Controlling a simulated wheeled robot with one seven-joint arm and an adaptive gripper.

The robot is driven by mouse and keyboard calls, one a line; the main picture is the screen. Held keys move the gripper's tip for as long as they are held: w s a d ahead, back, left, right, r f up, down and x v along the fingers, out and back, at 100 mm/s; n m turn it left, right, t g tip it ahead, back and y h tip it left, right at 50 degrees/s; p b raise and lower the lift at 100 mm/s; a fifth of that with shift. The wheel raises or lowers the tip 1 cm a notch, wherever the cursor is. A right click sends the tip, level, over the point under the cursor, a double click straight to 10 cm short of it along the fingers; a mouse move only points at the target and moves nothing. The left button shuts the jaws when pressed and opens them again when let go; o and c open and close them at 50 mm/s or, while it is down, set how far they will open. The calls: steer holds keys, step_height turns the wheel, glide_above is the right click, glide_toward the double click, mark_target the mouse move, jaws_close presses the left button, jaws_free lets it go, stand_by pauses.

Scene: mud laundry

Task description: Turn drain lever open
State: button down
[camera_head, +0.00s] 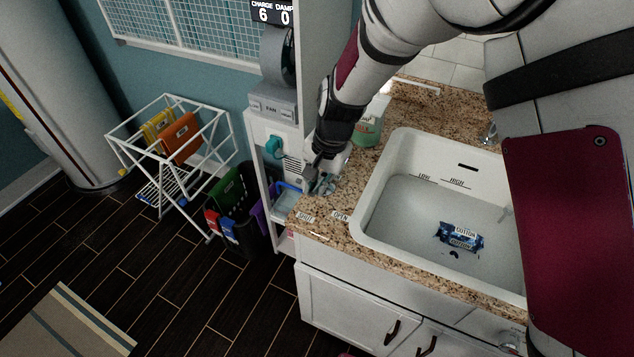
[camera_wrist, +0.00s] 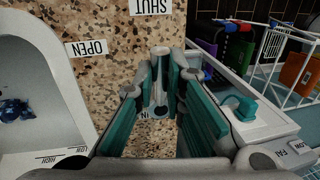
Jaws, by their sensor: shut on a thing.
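The drain lever, a grey handle (camera_wrist: 160,82), stands over the speckled counter beside the sink in the wrist view. My gripper (camera_wrist: 163,98), with teal pads, is around it, one finger on each side, and is shut on it. The OPEN label (camera_wrist: 87,48) lies left of the lever and the SHUT label (camera_wrist: 150,6) lies beyond its far end. In the head view my gripper (camera_head: 320,182) is low at the counter's left end and mostly hides the lever. The OPEN label (camera_head: 341,216) and SHUT label (camera_head: 305,217) are in front of it.
The white sink (camera_head: 375,200) is right of my gripper and holds a blue COTTON packet (camera_head: 459,237). A pale green container (camera_head: 370,125) stands behind my gripper. A white shelf unit (camera_head: 258,150) is close on the left. A drying rack (camera_head: 165,150) stands farther left.

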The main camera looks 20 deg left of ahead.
steer(key=n+b, duration=0.1)
steer(key=d+n, duration=0.1)
steer(key=n, duration=0.1)
steer(key=shift+w+d+f+g+b, duration=0.1)
steer(key=shift+w+g+b, duration=0.1)
steer(key=shift+g+b, duration=0.15)
steer(key=n+b, duration=0.1)
steer(key=d+n+b, duration=0.1)
steer(key=n, duration=0.1)
steer(key=shift+w+d+n+g, duration=0.2)
steer(key=shift+w+n+g, duration=0.05)
steer(key=shift+w+n, duration=0.1)
steer(key=shift+w+d+n+g+h+b, duration=0.2)
steer(key=shift+n+b, duration=0.3)
steer(key=shift+n, duration=0.35)
steer(key=shift+w+d+n+g+h+b, duration=0.1)
steer(key=shift+w+d+n+b, duration=0.15)
steer(key=shift+n+b, duration=0.45)
steer(key=shift+w+d+n+g+h+b, duration=0.1)
steer(key=shift+w+d+n+b, duration=0.15)
steer(key=shift+n, duration=0.75)
steer(key=c, duration=1.6)
jaws_free()
steer(key=shift+c, duration=0.2)
